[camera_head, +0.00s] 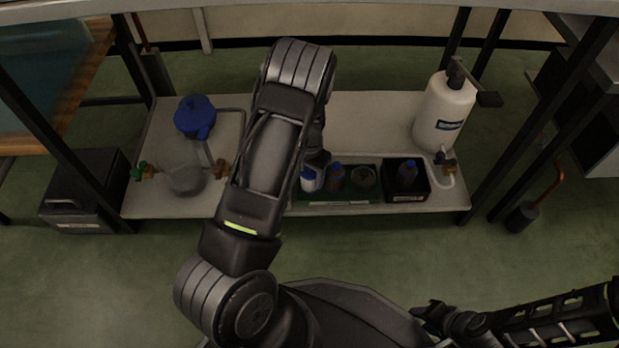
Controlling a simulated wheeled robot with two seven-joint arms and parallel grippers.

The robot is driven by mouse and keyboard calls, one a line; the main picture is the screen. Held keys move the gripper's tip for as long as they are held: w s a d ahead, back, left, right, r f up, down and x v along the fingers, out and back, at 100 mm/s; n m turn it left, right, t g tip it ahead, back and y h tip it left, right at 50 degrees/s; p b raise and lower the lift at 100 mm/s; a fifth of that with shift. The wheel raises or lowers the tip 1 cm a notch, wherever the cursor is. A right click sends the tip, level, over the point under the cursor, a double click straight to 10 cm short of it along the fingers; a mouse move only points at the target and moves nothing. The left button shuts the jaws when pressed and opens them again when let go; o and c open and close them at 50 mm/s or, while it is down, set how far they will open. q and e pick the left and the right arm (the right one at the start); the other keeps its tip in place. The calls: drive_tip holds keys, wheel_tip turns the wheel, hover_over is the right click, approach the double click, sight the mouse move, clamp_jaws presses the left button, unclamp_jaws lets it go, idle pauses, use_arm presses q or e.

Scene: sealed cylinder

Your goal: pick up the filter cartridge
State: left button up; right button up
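I cannot tell for sure which item is the filter cartridge. A small white-and-blue item (309,180), a blue-topped item (336,173) and a round grey item (363,178) stand in a dark green tray (338,196) at the front of the low shelf. My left arm reaches over the shelf, and its gripper (317,160) points down at the back left of this tray, close to the white-and-blue item. Its fingertips are mostly hidden behind my own arm. My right gripper (438,318) is low at the bottom right, away from the shelf, dark and too unclear to read.
A black box (405,194) with a blue-capped bottle (407,172) stands right of the tray. A white carboy (443,112) with a tap is at the right. A blue-topped flask assembly (195,117) and clear vessel (184,177) stand left. Table legs (489,150) flank the shelf (375,120).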

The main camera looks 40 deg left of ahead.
use_arm(q)
drive_tip(key=c, duration=1)
drive_tip(key=shift+r, duration=0.2)
drive_tip(key=shift+r+p, duration=0.55)
drive_tip(key=shift+r, duration=0.05)
wheel_tip(320, 180, up, 2)
drive_tip(key=shift+r+p, duration=0.15)
drive_tip(key=shift+p, duration=0.6)
drive_tip(key=shift+s+d+f+p, duration=0.1)
drive_tip(key=shift+s+d+p, duration=0.75)
drive_tip(key=shift+s+d, duration=1.25)
drive_tip(key=shift+s+d+f+p, duration=0.1)
drive_tip(key=shift+s+d+p, duration=0.8)
drive_tip(key=shift+s+d, duration=1.2)
drive_tip(key=shift+s+d+p, duration=0.85)
drive_tip(key=shift+s+d, duration=0.4)
drive_tip(key=shift+s, duration=1.7)
